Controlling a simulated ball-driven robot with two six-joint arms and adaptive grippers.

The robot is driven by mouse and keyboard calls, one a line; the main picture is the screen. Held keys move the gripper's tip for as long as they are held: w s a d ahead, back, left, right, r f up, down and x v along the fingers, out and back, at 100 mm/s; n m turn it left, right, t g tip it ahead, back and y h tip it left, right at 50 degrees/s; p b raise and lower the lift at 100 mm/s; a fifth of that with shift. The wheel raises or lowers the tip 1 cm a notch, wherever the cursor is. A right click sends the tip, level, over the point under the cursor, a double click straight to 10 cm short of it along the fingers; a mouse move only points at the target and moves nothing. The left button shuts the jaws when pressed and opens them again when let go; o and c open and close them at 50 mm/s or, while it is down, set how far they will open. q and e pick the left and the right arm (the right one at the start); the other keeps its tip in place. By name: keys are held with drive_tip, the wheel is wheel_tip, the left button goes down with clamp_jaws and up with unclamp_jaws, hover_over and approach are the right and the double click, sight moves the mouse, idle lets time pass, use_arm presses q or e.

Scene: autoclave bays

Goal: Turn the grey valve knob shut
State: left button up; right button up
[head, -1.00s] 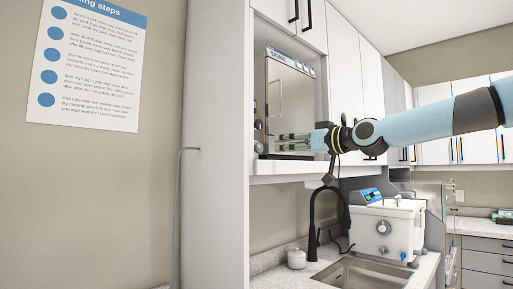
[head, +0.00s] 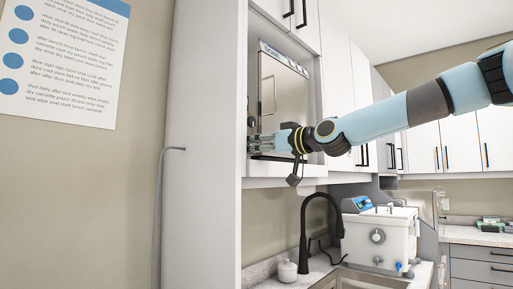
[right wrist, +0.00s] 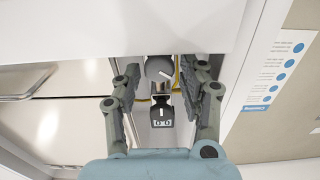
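The grey valve knob (right wrist: 158,68) is round, with a white pointer line, and shows in the right wrist view. My right gripper (right wrist: 165,72) is open, with one finger on each side of the knob. Gaps show between the fingers and the knob, so I see no contact. A black part with a small display (right wrist: 162,116) sits next to the knob, nearer the wrist. In the head view my right gripper (head: 255,143) is at the lower left of the autoclave, and I cannot make out the knob there. My left gripper is not in view.
The autoclave (head: 284,95) stands in a cabinet bay, with a white side panel (head: 205,110) close left of the gripper. Below are a black faucet (head: 304,225), a sink (head: 350,281) and a white tank (head: 378,236). A poster (head: 65,60) hangs at left.

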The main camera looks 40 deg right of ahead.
clamp_jaws()
drive_tip(key=m+p, duration=0.1)
drive_tip(key=m, duration=0.1)
drive_tip(key=shift+m+p, duration=0.4)
drive_tip(key=m, duration=0.3)
drive_tip(key=shift+d+m+p, duration=0.15)
drive_tip(key=shift+m+p, duration=0.15)
drive_tip(key=shift+m, duration=2.2)
